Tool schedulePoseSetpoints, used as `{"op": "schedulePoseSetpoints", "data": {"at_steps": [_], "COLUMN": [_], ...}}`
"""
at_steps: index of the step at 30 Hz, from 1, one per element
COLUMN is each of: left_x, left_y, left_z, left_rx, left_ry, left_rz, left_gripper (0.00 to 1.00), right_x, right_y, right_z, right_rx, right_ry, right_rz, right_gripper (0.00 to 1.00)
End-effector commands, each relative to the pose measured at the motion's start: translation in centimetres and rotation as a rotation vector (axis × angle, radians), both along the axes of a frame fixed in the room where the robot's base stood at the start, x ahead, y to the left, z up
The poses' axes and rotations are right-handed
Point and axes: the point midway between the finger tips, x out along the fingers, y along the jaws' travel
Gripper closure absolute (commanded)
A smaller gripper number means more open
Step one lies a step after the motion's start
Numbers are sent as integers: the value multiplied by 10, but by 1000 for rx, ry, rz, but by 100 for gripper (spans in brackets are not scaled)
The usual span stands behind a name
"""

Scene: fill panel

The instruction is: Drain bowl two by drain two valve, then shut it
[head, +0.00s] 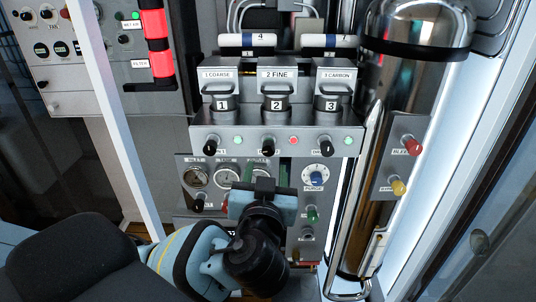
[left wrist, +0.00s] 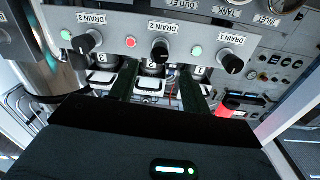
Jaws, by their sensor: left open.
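The drain two valve is a black knob (head: 270,144) on the grey ledge, below the filter marked 2 FINE (head: 277,76). A red lamp (head: 293,140) is lit to its right. Bowl two (head: 276,103) bears a number 2 plate; its water level cannot be made out. My left gripper (head: 266,166) is open and empty, just below the knob and pointing up at the ledge. In the left wrist view its fingers (left wrist: 157,70) stand either side of the drain two knob (left wrist: 160,48), apart from it. My right gripper is not in view.
Similar black knobs for drain one (head: 211,147) and drain three (head: 320,146) flank it, each with a green lamp. A steel cylinder (head: 400,75) and a vertical pipe (head: 361,190) stand at right.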

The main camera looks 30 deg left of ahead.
Motion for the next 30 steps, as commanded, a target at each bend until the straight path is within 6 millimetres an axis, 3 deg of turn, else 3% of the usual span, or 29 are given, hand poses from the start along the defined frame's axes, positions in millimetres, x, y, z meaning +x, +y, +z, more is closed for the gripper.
{"op": "schedulePoseSetpoints", "data": {"at_steps": [12,25,30], "left_x": [51,59,59], "left_y": [29,33,33], "left_z": [2,0,0], "left_rx": [3,-1,-1], "left_ry": [-1,2,2], "left_rz": [2,-1,-1], "left_gripper": [52,52,75], "right_x": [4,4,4], "right_y": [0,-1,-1], "right_z": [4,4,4], "right_rx": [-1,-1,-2], "right_ry": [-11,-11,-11], "right_rz": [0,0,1], "right_gripper": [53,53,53]}}
